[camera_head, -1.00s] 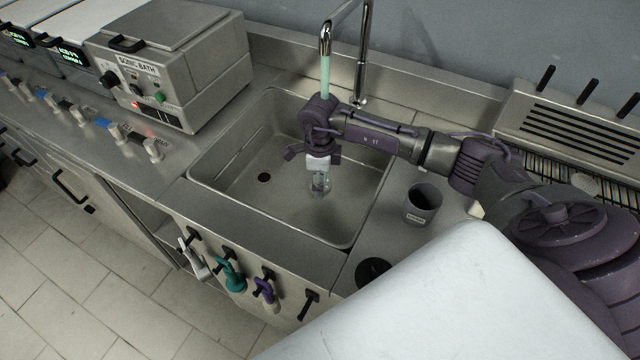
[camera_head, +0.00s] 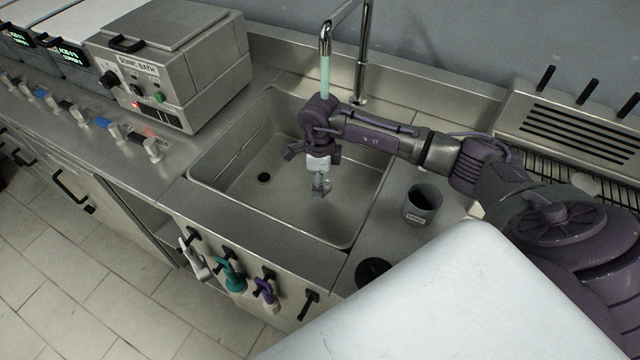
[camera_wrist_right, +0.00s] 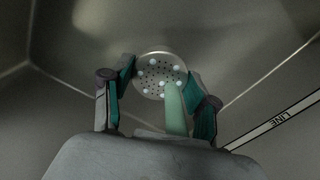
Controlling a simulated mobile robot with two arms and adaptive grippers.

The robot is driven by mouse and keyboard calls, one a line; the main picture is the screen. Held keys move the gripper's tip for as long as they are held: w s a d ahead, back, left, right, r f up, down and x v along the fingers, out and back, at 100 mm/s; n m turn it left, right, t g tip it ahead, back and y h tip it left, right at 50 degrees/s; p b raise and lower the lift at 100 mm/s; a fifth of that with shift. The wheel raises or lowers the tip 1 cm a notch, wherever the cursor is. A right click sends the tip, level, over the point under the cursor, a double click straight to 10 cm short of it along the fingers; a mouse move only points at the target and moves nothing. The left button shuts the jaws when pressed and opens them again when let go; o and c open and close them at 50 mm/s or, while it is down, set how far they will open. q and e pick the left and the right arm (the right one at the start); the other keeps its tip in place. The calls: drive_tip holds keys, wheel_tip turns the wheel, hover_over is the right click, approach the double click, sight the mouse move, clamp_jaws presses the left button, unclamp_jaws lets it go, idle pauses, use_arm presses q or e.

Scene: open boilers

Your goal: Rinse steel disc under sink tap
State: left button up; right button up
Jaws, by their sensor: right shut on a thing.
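The steel disc (camera_wrist_right: 160,74) is round with small dark holes and pale droplets or spots on its face. It shows in the right wrist view between the fingers of my right gripper (camera_wrist_right: 160,85), which is shut on it. In the head view my right gripper (camera_head: 320,185) points down over the sink basin (camera_head: 225,180). The disc is hard to make out there. The tap (camera_head: 326,42) stands at the back of the sink, and a pale green stream (camera_head: 325,75) falls from its spout behind my wrist. The stream also shows at the disc (camera_wrist_right: 174,110). My left gripper is not in view.
A grey cup (camera_head: 422,204) stands on the counter right of the basin. The sonic bath (camera_head: 175,70) is to the left. Several coloured tools, one teal (camera_head: 232,274), hang on the front panel. A slotted metal unit (camera_head: 570,125) stands at the right.

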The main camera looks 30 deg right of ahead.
drive_tip(key=shift+a, duration=0.1)
drive_tip(key=shift+s+a+r+p, duration=0.1)
drive_tip(key=shift+s+a+p, duration=0.25)
drive_tip(key=shift+s+a, duration=0.35)
drive_tip(key=shift+s+a+p, duration=0.2)
drive_tip(key=shift+s+a, duration=0.2)
drive_tip(key=shift+a, duration=0.4)
drive_tip(key=shift+s+a+p, duration=0.2)
drive_tip(key=shift+s+a, duration=0.2)
drive_tip(key=shift+a, duration=0.45)
drive_tip(key=shift+s+a+p, duration=0.2)
drive_tip(key=shift+s+a, duration=0.2)
drive_tip(key=shift+a, duration=0.4)
wheel_tip(320, 180, up, 12)
drive_tip(key=p, duration=0.7)
